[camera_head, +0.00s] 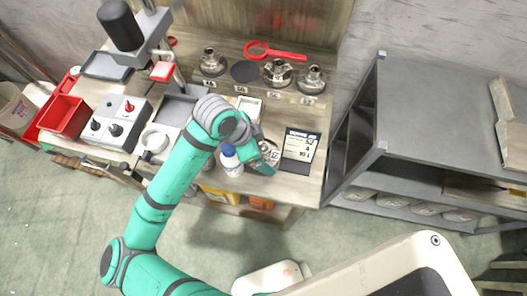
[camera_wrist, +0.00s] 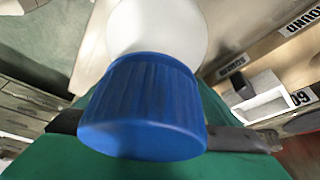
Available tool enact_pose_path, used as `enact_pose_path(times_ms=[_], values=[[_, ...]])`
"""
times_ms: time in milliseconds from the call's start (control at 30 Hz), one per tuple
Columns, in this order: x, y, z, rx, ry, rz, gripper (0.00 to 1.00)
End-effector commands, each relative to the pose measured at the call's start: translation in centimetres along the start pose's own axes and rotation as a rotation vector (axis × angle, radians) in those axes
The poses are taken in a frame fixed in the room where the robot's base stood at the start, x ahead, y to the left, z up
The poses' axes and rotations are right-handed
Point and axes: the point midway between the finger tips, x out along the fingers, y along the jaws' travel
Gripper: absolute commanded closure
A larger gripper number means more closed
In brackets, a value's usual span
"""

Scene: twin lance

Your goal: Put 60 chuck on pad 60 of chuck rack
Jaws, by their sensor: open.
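My gripper (camera_head: 262,165) is low over the front right of the bench, open. It is beside a metal chuck (camera_head: 271,152) with a white tag, which the arm partly covers; whether the jaws are around it I cannot tell. The tag is too small to read for certain. The chuck rack (camera_head: 259,90) runs along the back of the bench. It holds three chucks, and one bare dark round pad (camera_head: 244,72) lies second from the left. In the wrist view a bottle's blue cap (camera_wrist: 145,110) fills the middle and hides most of the space between the dark fingers.
The white bottle (camera_head: 231,165) with its blue cap stands close left of my gripper. A dark board (camera_head: 299,146) lies to the right. A red magnifier (camera_head: 275,52) lies behind the rack. A control box (camera_head: 118,122) and red bin (camera_head: 62,116) are at left, grey shelves (camera_head: 430,110) at right.

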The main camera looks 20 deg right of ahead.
Motion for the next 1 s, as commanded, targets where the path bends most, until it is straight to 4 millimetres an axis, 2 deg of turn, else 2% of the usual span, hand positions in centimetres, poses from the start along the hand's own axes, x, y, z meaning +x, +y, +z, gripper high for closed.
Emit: enact_pose_path(times_ms=[233,400,500,767,867,1000], values=[[0.1,0.0,0.0,0.0,0.0,0.0,0.13],[0.1,0.0,0.0,0.0,0.0,0.0,0.54],[0.1,0.0,0.0,0.0,0.001,-0.002,0.73],[-0.2,-0.1,-0.1,0.001,0.0,-0.002,0.73],[-1.0,-0.1,-0.4,0.003,-0.001,-0.003,0.73],[-3.1,-0.1,-1.3,0.005,-0.002,-0.005,0.73]])
